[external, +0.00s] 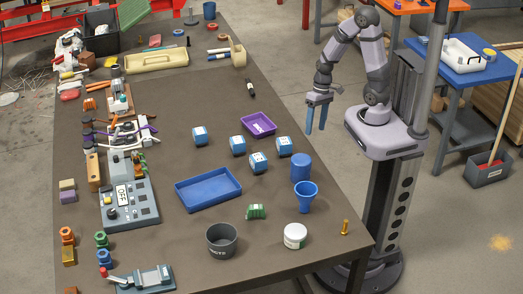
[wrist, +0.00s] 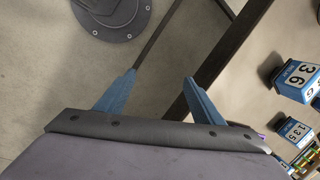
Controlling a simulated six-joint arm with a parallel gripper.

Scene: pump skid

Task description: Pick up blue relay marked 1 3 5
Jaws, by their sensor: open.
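My gripper (external: 316,128) hangs fingers down beyond the right edge of the table, open and empty. In the wrist view its two blue fingers stand apart with nothing between them (wrist: 160,77). A blue relay whose label reads 1 3 5 (wrist: 294,132) is at the right edge of the wrist view. Another blue relay (wrist: 296,78), with a label that seems to read 3 6, sits above it. In the external view several blue relays stand apart on the table (external: 200,136) (external: 237,145) (external: 258,162) (external: 284,146). Their markings are too small to read there.
A purple tray (external: 271,131) lies near the relays, with a blue tray (external: 207,205) to their lower left. A blue cylinder (external: 301,167) and blue funnel-shaped cup (external: 305,197) stand near the table's right edge. The table (external: 205,100) is mostly clear behind the relays.

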